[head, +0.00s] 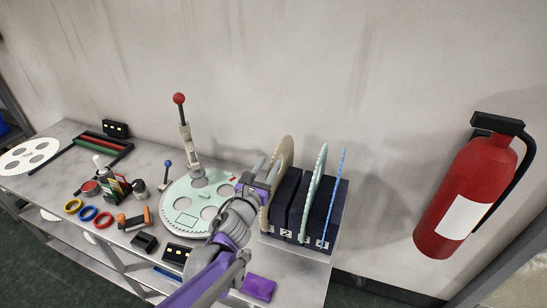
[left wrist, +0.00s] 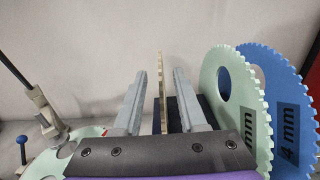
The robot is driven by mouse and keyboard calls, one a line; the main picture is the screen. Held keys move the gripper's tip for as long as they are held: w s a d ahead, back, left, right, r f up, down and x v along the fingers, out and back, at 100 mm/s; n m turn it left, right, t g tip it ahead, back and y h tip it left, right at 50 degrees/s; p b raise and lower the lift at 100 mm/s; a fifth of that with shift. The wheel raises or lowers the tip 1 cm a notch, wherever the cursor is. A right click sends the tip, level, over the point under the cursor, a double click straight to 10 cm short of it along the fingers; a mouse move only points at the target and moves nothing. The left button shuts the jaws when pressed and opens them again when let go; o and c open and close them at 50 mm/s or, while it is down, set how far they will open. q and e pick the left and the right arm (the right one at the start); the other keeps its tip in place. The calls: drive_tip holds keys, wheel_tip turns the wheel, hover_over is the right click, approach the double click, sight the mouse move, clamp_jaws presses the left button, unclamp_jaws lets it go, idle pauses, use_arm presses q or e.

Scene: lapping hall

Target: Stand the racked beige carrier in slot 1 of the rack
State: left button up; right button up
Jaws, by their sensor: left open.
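The beige carrier (head: 284,160) is a thin toothed disc standing on edge at the left end of the dark rack (head: 334,205). The rack's front has small number labels; I cannot read the one by the beige carrier clearly. My left gripper (head: 267,172) is at the carrier's left side, by its upper part. In the left wrist view, the beige carrier (left wrist: 162,100) shows edge-on between the two spread fingers of my left gripper (left wrist: 160,82), with a gap visible on each side. My right gripper is out of view.
A mint carrier (head: 316,185) and a blue carrier (head: 335,195) stand in the rack to the right. A mint disc (head: 180,217) lies flat on the bench beside a red-knobbed lever (head: 187,135). A purple block (head: 259,287) lies near the front. A fire extinguisher (head: 465,195) hangs right.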

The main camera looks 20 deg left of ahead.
use_arm(q)
drive_tip(key=s, duration=0.5)
drive_tip(key=shift+a, duration=0.1)
idle(0.3)
